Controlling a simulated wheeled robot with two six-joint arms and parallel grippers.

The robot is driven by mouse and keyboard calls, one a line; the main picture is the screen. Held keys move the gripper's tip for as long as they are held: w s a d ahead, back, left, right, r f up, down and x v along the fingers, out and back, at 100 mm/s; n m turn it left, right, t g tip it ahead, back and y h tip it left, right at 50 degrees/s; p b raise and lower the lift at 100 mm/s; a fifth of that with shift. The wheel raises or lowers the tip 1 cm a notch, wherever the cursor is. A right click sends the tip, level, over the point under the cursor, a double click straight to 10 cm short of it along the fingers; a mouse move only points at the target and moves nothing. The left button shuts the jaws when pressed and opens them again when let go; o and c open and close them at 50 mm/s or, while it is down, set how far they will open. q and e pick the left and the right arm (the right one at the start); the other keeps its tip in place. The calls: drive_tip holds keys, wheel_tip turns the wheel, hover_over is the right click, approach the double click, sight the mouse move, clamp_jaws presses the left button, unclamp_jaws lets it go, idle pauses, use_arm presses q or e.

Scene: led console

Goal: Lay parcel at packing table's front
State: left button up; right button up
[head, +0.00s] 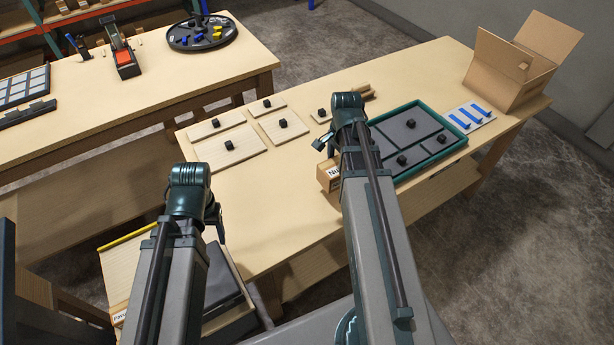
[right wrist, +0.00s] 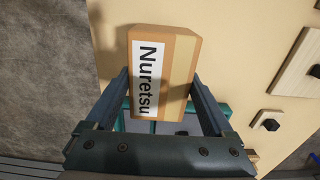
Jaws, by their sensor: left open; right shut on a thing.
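The parcel (head: 328,177) is a small brown cardboard box with a white label, partly hidden by my right arm in the head view. In the right wrist view the parcel (right wrist: 163,75) shows its label "Nuretsu". My right gripper (right wrist: 160,88) is shut on it, one finger on each side. The parcel is at the front edge of the packing table (head: 285,205), left of the green-rimmed tray; I cannot tell whether it touches the tabletop. My left gripper (head: 216,215) is open, low in front of the table's left end, its fingers mostly hidden by its arm.
The green-rimmed tray (head: 463,142) lies close to the right of the parcel. Several knobbed wooden panels (head: 230,148) lie at the back left. A blue-pegged plate (head: 470,115) and an open carton (head: 497,82) stand at right. The table's front left is bare.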

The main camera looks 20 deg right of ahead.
drive_tip(key=w+a+f+b, duration=0.1)
drive_tip(key=a, duration=0.1)
drive_tip(key=w+a+f+b, duration=0.1)
drive_tip(key=a+f, duration=0.1)
drive_tip(key=w+a+f+b, duration=0.1)
drive_tip(key=w+a+b, duration=0.1)
drive_tip(key=a, duration=0.1)
drive_tip(key=shift+a+f, duration=0.1)
drive_tip(key=shift+f, duration=0.05)
idle(0.3)
drive_tip(key=shift+f, duration=0.15)
drive_tip(key=o, duration=1.4)
